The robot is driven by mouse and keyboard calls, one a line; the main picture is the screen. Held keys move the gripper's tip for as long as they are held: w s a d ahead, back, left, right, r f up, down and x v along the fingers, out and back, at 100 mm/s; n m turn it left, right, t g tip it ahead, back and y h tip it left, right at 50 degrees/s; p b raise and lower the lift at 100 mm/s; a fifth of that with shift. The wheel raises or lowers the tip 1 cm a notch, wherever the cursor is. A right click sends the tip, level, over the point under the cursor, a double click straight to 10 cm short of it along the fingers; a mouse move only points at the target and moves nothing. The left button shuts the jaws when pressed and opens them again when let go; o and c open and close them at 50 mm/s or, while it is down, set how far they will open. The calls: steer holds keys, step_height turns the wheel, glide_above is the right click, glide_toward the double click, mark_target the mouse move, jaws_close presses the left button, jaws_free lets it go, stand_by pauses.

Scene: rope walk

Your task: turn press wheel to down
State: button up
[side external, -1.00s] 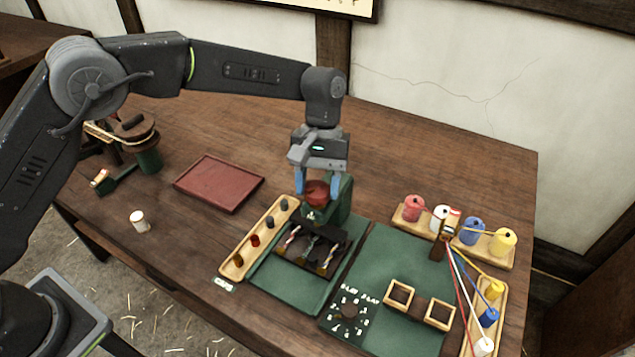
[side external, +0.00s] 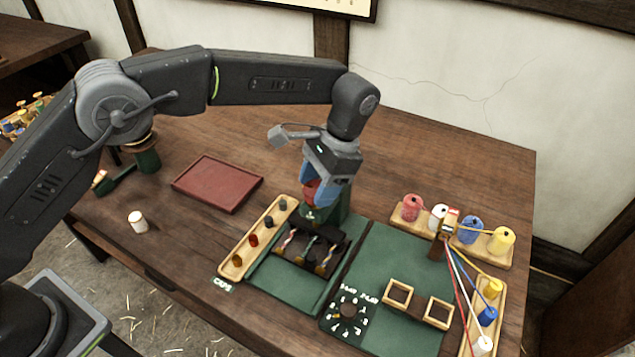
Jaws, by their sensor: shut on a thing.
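The press (side external: 340,207) is a dark green block at the middle of the table with a red wheel (side external: 311,190) on it. My gripper (side external: 314,192), with blue fingers, is shut on the red wheel and is turned at an angle. The fingers hide much of the wheel. In front of the press, a dark tray (side external: 300,255) holds several short twisted rope pieces on a green mat (side external: 285,286). I cannot read the wheel's exact position.
A wooden caps rack (side external: 237,262) stands left of the dark tray. Colored spools (side external: 470,230), taut strands and a dial plate (side external: 346,312) are at right.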

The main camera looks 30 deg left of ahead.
steer(key=m+t, duration=0.1)
steer(key=m, duration=0.2)
steer(key=m+t+y, duration=0.1)
steer(key=m, duration=0.2)
steer(key=shift+s+d, duration=0.1)
steer(key=m+t, duration=0.1)
steer(key=m, duration=0.2)
steer(key=m+t, duration=0.1)
steer(key=m, duration=0.2)
steer(key=shift+m+y, duration=0.3)
steer(key=shift+y, duration=0.1)
steer(key=shift+t, duration=0.3)
steer(key=o, duration=0.9)
steer(key=shift+s, duration=0.1)
steer(key=shift+r, duration=0.1)
steer(key=w+v, duration=0.1)
steer(key=v, duration=1.2)
steer(key=shift+s+d+r, duration=0.15)
steer(key=shift+s+r, duration=0.15)
steer(key=shift+s, duration=0.2)
